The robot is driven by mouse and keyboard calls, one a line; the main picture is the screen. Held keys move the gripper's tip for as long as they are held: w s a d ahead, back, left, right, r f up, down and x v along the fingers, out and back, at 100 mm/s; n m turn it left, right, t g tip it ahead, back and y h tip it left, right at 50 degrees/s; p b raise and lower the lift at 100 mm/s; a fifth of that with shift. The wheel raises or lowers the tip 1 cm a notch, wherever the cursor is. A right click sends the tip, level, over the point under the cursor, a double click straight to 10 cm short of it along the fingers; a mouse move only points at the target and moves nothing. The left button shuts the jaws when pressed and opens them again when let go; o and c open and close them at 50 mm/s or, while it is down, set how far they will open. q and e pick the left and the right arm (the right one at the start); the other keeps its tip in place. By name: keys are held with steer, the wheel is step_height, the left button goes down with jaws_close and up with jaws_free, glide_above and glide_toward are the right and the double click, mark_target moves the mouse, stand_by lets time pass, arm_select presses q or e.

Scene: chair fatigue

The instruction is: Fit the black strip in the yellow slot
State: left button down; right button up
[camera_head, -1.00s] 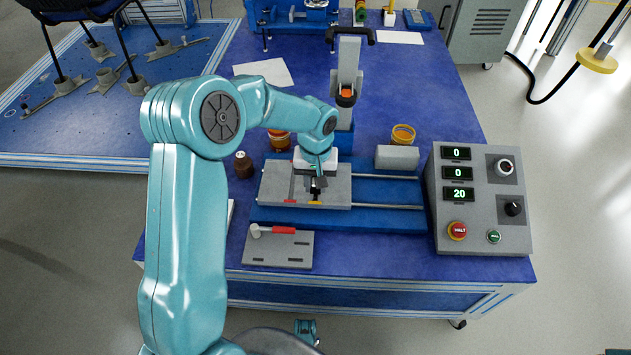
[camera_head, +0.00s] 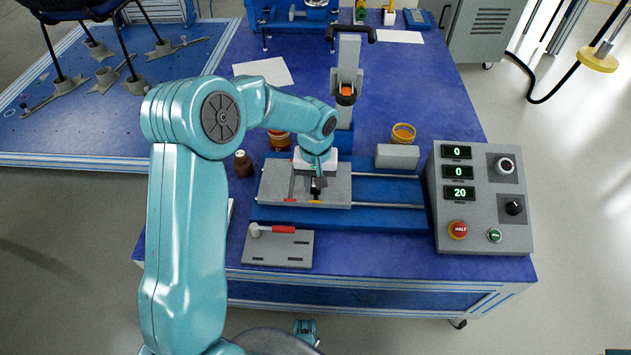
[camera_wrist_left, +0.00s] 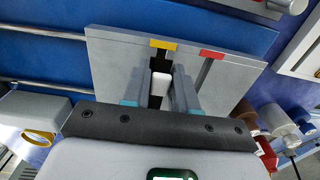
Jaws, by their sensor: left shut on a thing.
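A grey block (camera_head: 333,191) on the blue fixture has a yellow mark (camera_head: 315,202) and a red mark (camera_head: 290,201) on its front edge. Both marks also show in the wrist view, yellow (camera_wrist_left: 163,44) and red (camera_wrist_left: 211,54), each at the end of a slot. My left gripper (camera_wrist_left: 164,80) is shut, pointing down over the yellow-marked slot. Black material, seemingly the black strip (camera_wrist_left: 165,60), lies in line with the yellow mark. A small white piece shows between the fingers. The fingers hide much of the strip, so I cannot tell how deep it sits.
A control box (camera_head: 480,200) with displays and buttons stands on the right. A grey plate (camera_head: 278,248) with a red-handled tool (camera_head: 276,229) lies in front. A brown bottle (camera_head: 243,164) stands left of the block. A grey block (camera_head: 397,156) sits on the right of the fixture.

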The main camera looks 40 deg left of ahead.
arm_select(q)
steer(key=shift+f+b, duration=0.55)
steer(key=shift+f, duration=0.25)
steer(key=c, duration=0.8)
jaws_free()
step_height(320, 180, up, 16)
steer(key=p, duration=0.5)
steer(key=shift+r, duration=0.2)
